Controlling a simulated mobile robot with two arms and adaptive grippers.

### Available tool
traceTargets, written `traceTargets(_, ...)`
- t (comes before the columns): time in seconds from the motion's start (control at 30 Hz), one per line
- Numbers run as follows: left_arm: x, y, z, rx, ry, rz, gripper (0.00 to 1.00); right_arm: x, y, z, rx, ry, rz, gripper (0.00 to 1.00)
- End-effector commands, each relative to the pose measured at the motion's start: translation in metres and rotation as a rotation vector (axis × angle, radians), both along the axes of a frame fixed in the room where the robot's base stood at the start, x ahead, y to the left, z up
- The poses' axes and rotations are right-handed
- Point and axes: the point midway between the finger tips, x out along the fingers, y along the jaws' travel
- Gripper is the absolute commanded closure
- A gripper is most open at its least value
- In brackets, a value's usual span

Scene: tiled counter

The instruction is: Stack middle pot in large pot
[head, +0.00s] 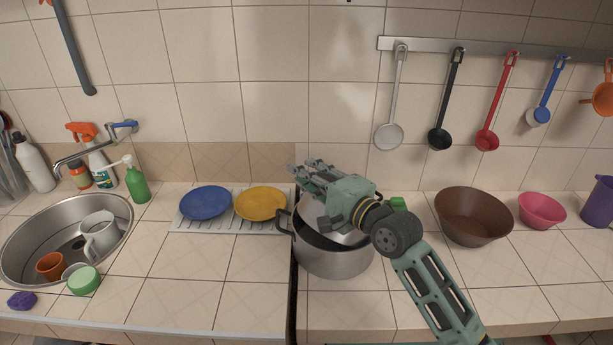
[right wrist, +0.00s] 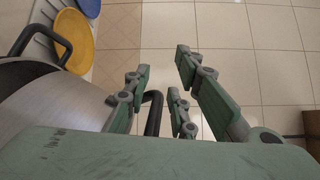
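The large pot (head: 335,262) is a grey metal pot with a dark handle at its left, standing on the counter right of the dark seam. A lighter metal pot (head: 312,212), seemingly the middle pot, sits tilted in its mouth, partly hidden by my right gripper (head: 312,170). That gripper is above the pots, its fingers pointing left. In the right wrist view its fingers (right wrist: 165,85) are spread, with a black handle (right wrist: 153,112) between them and not clearly gripped. A metal pot wall (right wrist: 45,95) fills the left there; I cannot tell which pot. My left gripper is not in view.
A rack (head: 185,226) with a blue plate (head: 206,203) and a yellow plate (head: 260,203) lies left of the pots. A brown bowl (head: 474,215) and a pink bowl (head: 542,210) stand to the right. The sink (head: 22,265) is far left. Front counter tiles are clear.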

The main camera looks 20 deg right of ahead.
Motion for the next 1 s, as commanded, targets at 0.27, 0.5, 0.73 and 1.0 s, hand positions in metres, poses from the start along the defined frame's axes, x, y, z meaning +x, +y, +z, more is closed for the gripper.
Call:
traceTargets(0.27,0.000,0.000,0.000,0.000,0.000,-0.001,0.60,0.001,-0.001,0.001,-0.001,-0.001,-0.003,0.77)
traceTargets(0.5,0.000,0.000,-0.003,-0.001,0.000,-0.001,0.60,-0.014,-0.009,0.010,-0.002,0.000,-0.004,0.77)
traceTargets(0.73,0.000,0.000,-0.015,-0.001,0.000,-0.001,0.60,-0.061,-0.031,0.010,-0.005,0.000,-0.003,0.77)
traceTargets(1.0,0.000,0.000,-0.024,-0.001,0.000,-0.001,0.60,-0.099,-0.051,0.013,-0.002,0.001,-0.003,0.77)
